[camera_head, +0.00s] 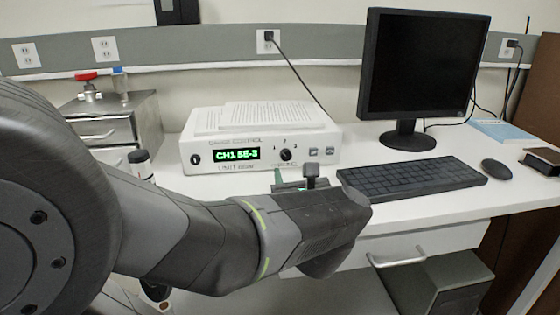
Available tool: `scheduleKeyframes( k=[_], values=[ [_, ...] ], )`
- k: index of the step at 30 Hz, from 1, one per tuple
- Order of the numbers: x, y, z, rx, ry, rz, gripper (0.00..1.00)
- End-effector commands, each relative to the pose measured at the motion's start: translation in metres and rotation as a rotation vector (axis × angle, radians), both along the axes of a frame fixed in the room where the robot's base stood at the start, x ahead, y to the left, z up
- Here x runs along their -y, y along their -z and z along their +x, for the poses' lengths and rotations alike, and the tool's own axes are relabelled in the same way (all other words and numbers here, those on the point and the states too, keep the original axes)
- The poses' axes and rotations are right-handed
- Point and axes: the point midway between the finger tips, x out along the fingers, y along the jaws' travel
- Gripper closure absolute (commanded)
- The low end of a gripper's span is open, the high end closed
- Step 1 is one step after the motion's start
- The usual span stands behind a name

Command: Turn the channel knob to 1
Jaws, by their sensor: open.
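The gauge control box (252,150) is white and stands on the bench left of centre. Its green display (238,155) reads what looks like "CH1 5E-3". The channel knob (286,155) is small, round and dark, to the right of the display, with the marks 1, 2 and 3 around its top. Its pointer is too small to read. My gripper (295,179) is in front of the box, just below and nearer than the knob, and apart from it as far as I can tell. Its fingers are spread, partly hidden by the wrist.
A black keyboard (410,178), a mouse (497,169) and a monitor (424,70) stand to the right. A metal cabinet with a red valve handle (86,77) is at the left. A drawer handle (397,259) sits below the bench edge.

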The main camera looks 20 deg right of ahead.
Motion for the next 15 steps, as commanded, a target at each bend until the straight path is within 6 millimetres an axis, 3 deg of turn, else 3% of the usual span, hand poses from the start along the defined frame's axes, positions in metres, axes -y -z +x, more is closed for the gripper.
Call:
scheduleKeyframes(
  k=[9,15],
  values=[
    [0.011,0.001,0.048,0.0,-0.003,0.0,0.51],
    [0.015,0.0,0.065,0.001,-0.001,0.0,0.51]
  ],
)
